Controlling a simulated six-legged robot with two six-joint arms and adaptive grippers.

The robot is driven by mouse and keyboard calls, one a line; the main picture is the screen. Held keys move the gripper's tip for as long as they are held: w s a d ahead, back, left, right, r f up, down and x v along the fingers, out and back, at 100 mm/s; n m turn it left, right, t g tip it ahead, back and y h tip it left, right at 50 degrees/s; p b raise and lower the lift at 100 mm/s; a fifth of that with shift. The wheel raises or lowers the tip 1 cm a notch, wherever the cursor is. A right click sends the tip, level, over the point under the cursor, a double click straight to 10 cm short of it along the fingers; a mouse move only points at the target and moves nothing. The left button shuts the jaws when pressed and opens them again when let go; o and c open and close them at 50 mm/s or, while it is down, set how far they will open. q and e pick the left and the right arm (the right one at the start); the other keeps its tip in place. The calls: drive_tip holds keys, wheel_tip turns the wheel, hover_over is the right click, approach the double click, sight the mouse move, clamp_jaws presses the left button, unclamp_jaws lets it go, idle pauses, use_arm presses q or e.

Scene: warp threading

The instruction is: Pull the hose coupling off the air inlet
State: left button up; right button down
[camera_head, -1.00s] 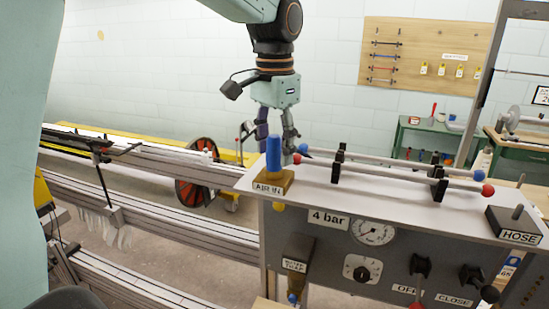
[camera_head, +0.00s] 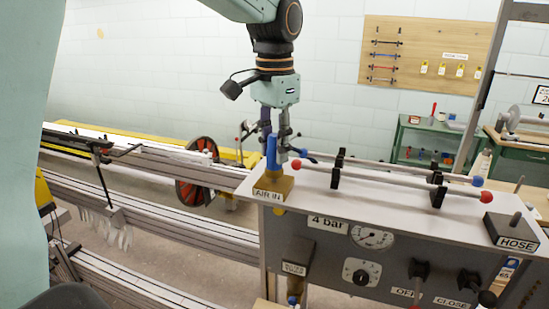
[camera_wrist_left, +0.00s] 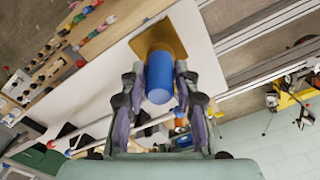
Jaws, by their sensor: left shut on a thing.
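The blue hose coupling (camera_head: 271,152) stands upright at the brass-coloured air inlet block (camera_head: 272,190) labelled AIR IN, at the panel's left end. My left gripper (camera_head: 277,150) reaches down from above and is shut on the coupling. In the left wrist view the coupling (camera_wrist_left: 160,78) sits between the two fingers (camera_wrist_left: 160,100), its round end towards the camera. The brass block (camera_wrist_left: 158,38) shows beyond it. I cannot tell whether the coupling is apart from the inlet. My right gripper is not in view.
Rods with red and blue ball ends (camera_head: 390,170) lie on black holders to the right on the bench top (camera_head: 330,200). A dark block labelled HOSE (camera_head: 513,230) with a grey peg stands at the right end. The front panel has a gauge (camera_head: 372,236) and knobs.

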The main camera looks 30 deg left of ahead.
sight(274, 151)
use_arm(q)
drive_tip(key=shift+s+r, duration=0.2)
drive_tip(key=shift+r, duration=0.9)
drive_tip(key=shift+w+r, duration=0.2)
drive_tip(key=shift+r, duration=0.95)
drive_tip(key=shift+s+r, duration=0.15)
drive_tip(key=shift+s, duration=0.05)
